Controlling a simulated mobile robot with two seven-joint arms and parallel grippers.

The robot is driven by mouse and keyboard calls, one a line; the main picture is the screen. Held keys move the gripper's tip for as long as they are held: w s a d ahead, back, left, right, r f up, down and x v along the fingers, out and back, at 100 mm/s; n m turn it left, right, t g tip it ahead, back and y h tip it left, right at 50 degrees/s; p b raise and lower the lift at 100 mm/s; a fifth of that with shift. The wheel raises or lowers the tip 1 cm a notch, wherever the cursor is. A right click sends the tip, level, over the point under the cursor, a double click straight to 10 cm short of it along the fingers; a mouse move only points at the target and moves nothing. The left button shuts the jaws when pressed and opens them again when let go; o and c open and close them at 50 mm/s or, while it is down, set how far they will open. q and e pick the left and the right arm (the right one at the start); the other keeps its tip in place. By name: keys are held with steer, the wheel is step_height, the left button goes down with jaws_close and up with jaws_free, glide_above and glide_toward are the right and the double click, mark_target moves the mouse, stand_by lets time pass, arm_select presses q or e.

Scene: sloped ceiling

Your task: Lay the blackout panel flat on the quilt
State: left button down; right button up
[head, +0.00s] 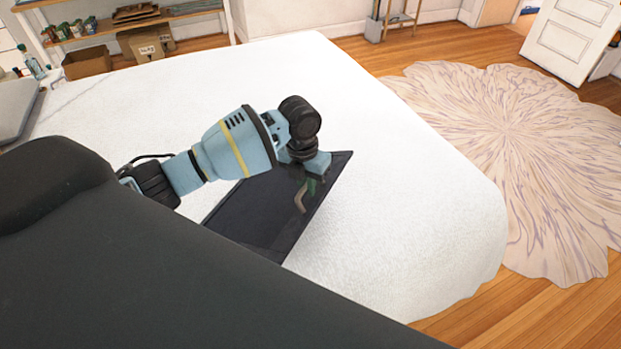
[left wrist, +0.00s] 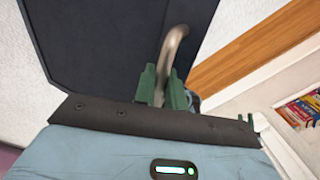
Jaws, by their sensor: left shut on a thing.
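The blackout panel (head: 258,212) is a dark, thin, flat board over the white quilt (head: 400,180), its lower left part hidden behind my dark body. Its pale curved handle (head: 302,197) rises from its face. My left gripper (head: 310,186) is at the panel's right part, shut on this handle. In the left wrist view the green fingers (left wrist: 163,85) close around the handle (left wrist: 172,45), with the dark panel (left wrist: 85,45) behind. The panel looks tilted; whether any edge touches the quilt I cannot tell. My right gripper is not in view.
The quilt is bare around the panel at the back and right. A pale patterned rug (head: 510,150) lies on the wooden floor beyond the bed's right edge. A shelf (head: 120,27) with boxes and a grey object (head: 14,108) stand at the left.

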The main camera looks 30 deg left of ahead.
mark_target(307, 201)
arm_select(q)
steer(key=shift+s+r, duration=0.1)
steer(key=shift+r, duration=0.05)
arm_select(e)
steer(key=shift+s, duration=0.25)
arm_select(q)
steer(key=shift+y, duration=0.3)
